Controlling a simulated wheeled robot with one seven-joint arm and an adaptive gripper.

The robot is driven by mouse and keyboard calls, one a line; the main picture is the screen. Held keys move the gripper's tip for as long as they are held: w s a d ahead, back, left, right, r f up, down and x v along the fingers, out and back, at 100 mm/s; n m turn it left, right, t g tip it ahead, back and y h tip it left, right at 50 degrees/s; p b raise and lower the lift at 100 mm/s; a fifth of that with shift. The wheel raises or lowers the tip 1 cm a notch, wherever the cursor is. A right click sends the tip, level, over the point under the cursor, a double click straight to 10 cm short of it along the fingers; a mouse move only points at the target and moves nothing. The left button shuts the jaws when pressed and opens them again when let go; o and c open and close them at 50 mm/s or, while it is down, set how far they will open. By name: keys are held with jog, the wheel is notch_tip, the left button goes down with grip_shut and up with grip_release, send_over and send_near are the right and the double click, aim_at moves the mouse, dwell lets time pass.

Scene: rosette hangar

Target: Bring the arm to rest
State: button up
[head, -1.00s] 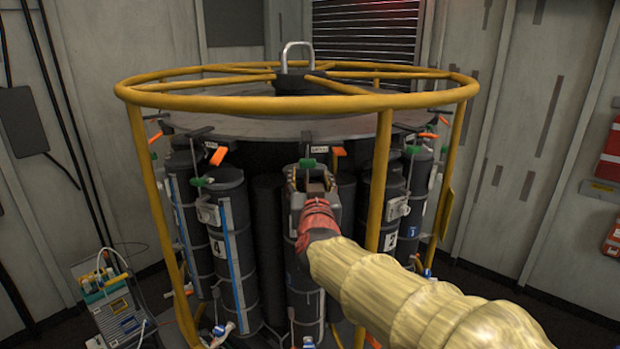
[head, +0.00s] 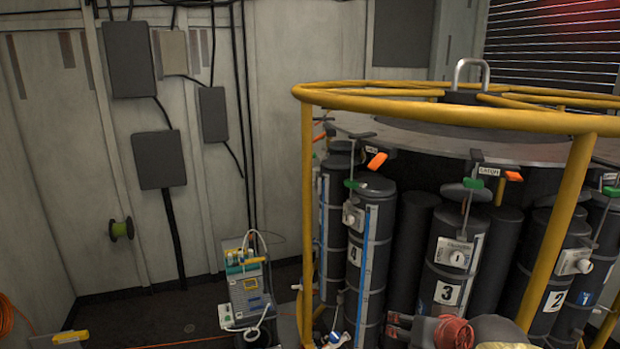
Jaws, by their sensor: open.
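My gripper (head: 394,328) shows at the bottom edge of the head view, right of centre. Its dark fingers point left, and its jaws are open with nothing seen between them. Behind it are a red wrist part and the pale yellow sleeve of my arm, cut off by the picture's edge. The gripper appears in front of the lower part of the bottle rosette. Bottle 3 (head: 447,270) stands upright just above it in the picture, and bottle 4 (head: 368,255) stands to its left. I cannot tell the exact gap to the bottles.
A yellow tubular frame (head: 450,112) surrounds the rosette, with uprights near my arm. Bottle 2 (head: 552,285) stands at the right. A small instrument cart (head: 250,290) stands left of the frame. The floor further left looks mostly clear, with an orange cable (head: 8,318) at the edge.

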jog(key=s+f+g+b, duration=0.1)
jog(key=s+f+b, duration=0.5)
jog(key=f+b, duration=0.3)
jog(key=s+a+f+n+g+b, duration=0.1)
jog(key=s+f+b, duration=0.6)
jog(key=f, duration=0.5)
jog(key=s+a+f+n+g+b, duration=0.1)
jog(key=s+f+g+b, duration=0.1)
jog(key=s+f+b, duration=0.4)
jog(key=shift+s+f+h+b, duration=0.2)
jog(key=shift+f+h+b, duration=0.1)
jog(key=shift+f+b, duration=2.6)
